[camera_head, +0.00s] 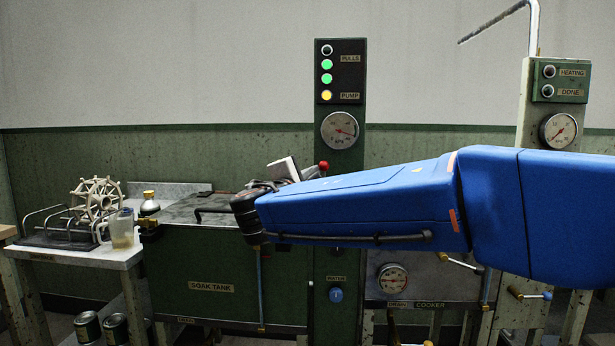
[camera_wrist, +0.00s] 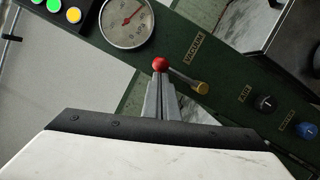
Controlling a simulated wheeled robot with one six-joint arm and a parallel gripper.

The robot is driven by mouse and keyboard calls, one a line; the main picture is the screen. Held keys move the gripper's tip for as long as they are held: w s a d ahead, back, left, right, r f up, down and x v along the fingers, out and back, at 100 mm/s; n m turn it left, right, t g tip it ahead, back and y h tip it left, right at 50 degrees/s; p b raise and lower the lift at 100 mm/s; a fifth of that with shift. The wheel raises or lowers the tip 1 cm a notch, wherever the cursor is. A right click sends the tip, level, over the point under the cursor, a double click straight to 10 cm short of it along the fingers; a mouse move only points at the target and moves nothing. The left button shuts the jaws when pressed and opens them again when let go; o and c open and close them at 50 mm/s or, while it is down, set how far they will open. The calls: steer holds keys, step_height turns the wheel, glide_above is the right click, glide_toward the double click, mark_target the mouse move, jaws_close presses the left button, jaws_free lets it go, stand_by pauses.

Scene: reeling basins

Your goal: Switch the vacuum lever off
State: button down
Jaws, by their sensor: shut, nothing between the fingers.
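The vacuum lever has a red ball knob (camera_head: 323,165) that shows just above my forearm, below the gauge on the green post. In the wrist view the red knob (camera_wrist: 160,64) is at one end of a short rod. The rod runs to a brass end (camera_wrist: 202,88), and the knob end points toward the gauge side. A VACUUM label (camera_wrist: 193,50) is beside it. My gripper (camera_wrist: 160,80) is shut and empty, its fingertips right at the knob in the picture; contact cannot be told. In the head view my gripper (camera_head: 290,168) is partly hidden behind my wrist.
The post carries a pressure gauge (camera_head: 340,130) and a lamp panel (camera_head: 341,71) with two green lamps and a yellow PUMP lamp lit. AIR (camera_wrist: 265,104) and blue WATER (camera_wrist: 307,130) knobs sit farther along. The soak tank (camera_head: 215,275) stands left, the cooker (camera_head: 425,285) right.

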steer(key=shift+d+r+m, duration=0.15)
steer(key=shift+d+m, duration=0.25)
steer(key=shift+m, duration=0.3)
steer(key=d+m, duration=0.1)
steer(key=d+m+g, duration=0.1)
steer(key=shift+r+m, duration=0.2)
steer(key=shift+m, duration=0.1)
steer(key=d+f+m+g+y, duration=0.2)
steer(key=d+f+m, duration=0.3)
steer(key=m, duration=0.6)
steer(key=shift+s+d+f+y, duration=0.15)
steer(key=shift+d+y, duration=0.65)
steer(key=shift+d, duration=0.45)
steer(key=shift+f+g, duration=0.1)
steer(key=shift+g, duration=0.2)
